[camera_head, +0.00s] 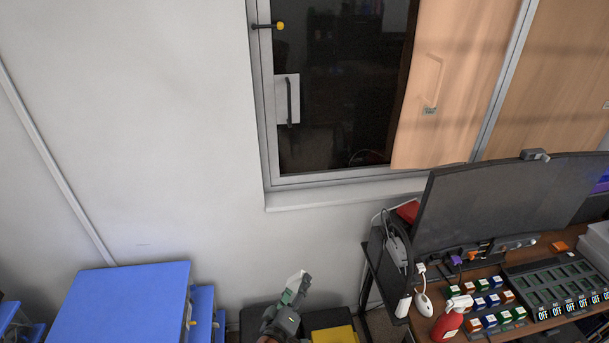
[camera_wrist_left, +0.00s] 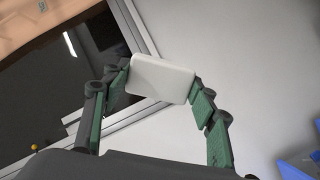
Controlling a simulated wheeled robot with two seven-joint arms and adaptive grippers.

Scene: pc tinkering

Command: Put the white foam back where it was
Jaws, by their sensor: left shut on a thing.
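The white foam (camera_wrist_left: 161,80) is a small pale block with rounded corners. My left gripper (camera_wrist_left: 160,82) is shut on it, with a green-padded finger at each end of the block in the left wrist view. In the head view the foam (camera_head: 296,281) shows small at the bottom centre, at the tip of my left gripper (camera_head: 293,293). It is held up in front of the wall, above a dark box. My right gripper is in neither view.
A blue cabinet (camera_head: 125,303) stands at the lower left. A yellow item (camera_head: 334,335) lies beside the dark box (camera_head: 322,318). At the right, a desk (camera_head: 487,273) carries a monitor (camera_head: 515,205), a red spray bottle (camera_head: 452,318), a mouse (camera_head: 424,305) and several coloured blocks. A window (camera_head: 335,85) is behind.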

